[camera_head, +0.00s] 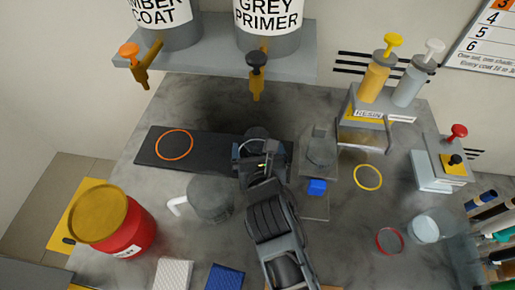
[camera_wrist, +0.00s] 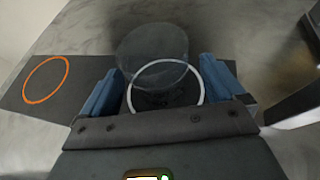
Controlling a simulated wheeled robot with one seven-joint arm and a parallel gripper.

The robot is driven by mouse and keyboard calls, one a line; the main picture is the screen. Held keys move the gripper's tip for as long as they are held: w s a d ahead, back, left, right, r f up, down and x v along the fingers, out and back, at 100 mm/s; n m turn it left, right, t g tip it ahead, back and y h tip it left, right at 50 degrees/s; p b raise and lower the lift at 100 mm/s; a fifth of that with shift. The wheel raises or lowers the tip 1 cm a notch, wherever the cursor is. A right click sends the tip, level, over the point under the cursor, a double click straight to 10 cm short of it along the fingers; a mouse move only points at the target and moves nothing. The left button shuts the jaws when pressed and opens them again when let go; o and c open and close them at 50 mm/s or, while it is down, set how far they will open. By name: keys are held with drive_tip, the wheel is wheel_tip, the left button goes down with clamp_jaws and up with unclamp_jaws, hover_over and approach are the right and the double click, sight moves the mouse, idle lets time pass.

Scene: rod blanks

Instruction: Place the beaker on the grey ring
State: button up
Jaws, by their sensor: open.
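The beaker (camera_wrist: 150,48) is clear glass and shows between the open fingers in the wrist view. In the head view its dark-looking rim (camera_head: 256,133) shows just beyond my gripper (camera_head: 257,151). The grey ring (camera_wrist: 202,92) is a pale circle on the dark mat. The beaker's lower part overlaps the ring in the wrist view; I cannot tell whether its base is fully centred. My gripper (camera_wrist: 158,88) is open, with one blue finger on each side of the ring and beaker. The arm hides much of the ring in the head view.
An orange ring (camera_head: 174,144) lies on the mat's left. A grey mug (camera_head: 209,199) and red drum (camera_head: 125,235) stand front left. Taps (camera_head: 257,80) hang behind.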

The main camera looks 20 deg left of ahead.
drive_tip(key=shift+s+r, duration=0.15)
drive_tip(key=shift+r, duration=0.05)
drive_tip(key=v, duration=1.1)
drive_tip(key=shift+s+d+r, duration=0.1)
drive_tip(key=shift+s+d, duration=0.15)
drive_tip(key=shift+s, duration=0.05)
